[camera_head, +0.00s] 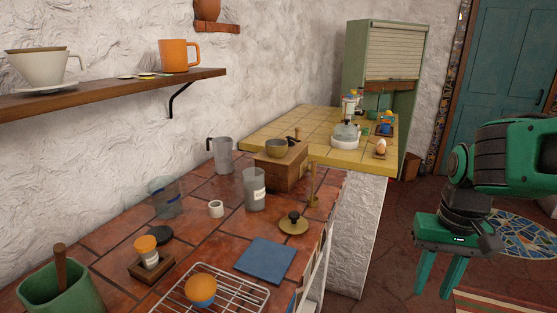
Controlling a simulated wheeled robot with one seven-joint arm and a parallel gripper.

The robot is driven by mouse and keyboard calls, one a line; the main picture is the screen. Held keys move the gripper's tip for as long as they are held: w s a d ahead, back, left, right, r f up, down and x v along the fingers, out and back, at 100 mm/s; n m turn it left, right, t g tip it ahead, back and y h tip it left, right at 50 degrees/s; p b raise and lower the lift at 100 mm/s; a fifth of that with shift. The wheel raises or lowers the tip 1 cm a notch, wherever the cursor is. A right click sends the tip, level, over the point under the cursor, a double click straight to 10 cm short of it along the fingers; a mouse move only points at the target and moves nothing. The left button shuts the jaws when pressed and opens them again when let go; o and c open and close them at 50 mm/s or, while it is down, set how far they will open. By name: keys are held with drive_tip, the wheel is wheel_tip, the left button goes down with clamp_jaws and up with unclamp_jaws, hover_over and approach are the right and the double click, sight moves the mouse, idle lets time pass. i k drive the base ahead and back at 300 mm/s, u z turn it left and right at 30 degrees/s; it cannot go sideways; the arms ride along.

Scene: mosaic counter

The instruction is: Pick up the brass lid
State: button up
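The brass lid (293,226) is a flat gold-coloured disc with a black knob on top. It lies knob up on the red tiled counter (205,250), near its right edge and behind the blue square mat. My gripper (434,293) is at the right of the view, pointing down over the floor. Its two green fingers are apart with nothing between them. It is well to the right of the lid and clear of the counter.
Close to the lid are a blue mat (265,260), a brass upright holder (313,190), a labelled clear container (254,190) and a wooden box (281,168). A wire rack (212,291) is in front. A yellow tiled counter (290,130) lies behind.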

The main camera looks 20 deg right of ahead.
sight(294, 224)
drive_tip(key=u, duration=1.8)
drive_tip(key=k, duration=0.95)
drive_tip(key=z, duration=1.35)
drive_tip(key=i, duration=1)
drive_tip(key=u, duration=0.05)
